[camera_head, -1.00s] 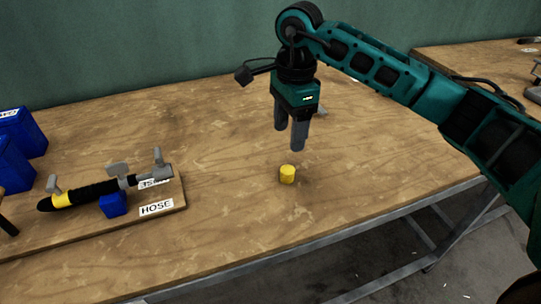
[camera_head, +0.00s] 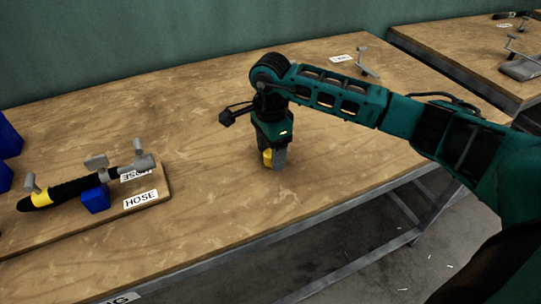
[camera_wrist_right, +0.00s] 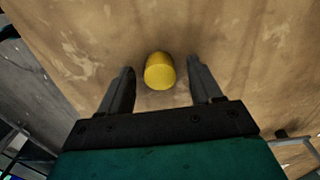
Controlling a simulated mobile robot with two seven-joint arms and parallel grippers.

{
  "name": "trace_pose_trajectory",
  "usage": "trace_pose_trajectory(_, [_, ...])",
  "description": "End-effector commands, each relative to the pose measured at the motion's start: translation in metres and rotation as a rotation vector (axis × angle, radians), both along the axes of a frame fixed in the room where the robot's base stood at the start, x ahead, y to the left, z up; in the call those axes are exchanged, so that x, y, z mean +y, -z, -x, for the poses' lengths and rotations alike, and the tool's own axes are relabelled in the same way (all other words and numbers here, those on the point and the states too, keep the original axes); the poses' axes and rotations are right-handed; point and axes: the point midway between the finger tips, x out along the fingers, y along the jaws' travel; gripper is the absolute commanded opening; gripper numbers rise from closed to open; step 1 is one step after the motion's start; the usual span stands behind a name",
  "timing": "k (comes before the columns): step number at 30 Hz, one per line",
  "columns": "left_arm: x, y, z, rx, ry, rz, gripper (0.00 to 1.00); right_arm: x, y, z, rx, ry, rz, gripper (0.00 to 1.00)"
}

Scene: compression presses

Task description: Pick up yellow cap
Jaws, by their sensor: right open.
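The yellow cap (camera_head: 267,157) is a small cylinder standing on the wooden table, partly hidden by my right gripper (camera_head: 274,163) in the head view. In the right wrist view the cap (camera_wrist_right: 160,71) shows near the fingertips, between the lines of the two fingers. My right gripper (camera_wrist_right: 160,80) points down and is open, with a gap on each side of the cap. Whether a finger touches the cap cannot be told. My left gripper is not in view.
At the left, a board labelled HOSE (camera_head: 160,206) holds a black and yellow hose (camera_head: 75,190) with grey clamps and a blue block (camera_head: 95,199). The wooden table (camera_head: 190,110) is clear around the cap. A second table (camera_head: 470,45) stands at the right.

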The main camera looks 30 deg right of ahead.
Motion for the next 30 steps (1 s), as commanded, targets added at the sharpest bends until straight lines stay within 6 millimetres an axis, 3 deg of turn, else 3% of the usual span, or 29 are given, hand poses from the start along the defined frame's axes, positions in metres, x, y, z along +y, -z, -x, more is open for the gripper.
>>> trace_pose_trajectory(9, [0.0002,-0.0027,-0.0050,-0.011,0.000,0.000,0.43,0.0002,0.0065,-0.0002,-0.001,0.000,-0.001,0.64])
trace_pose_trajectory(27, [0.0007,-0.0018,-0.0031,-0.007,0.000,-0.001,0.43,0.0002,0.0061,-0.0001,-0.001,0.000,-0.001,0.07])
trace_pose_trajectory(30, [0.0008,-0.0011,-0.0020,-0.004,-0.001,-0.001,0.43,0.0002,0.0061,-0.0002,-0.001,0.000,-0.001,0.05])
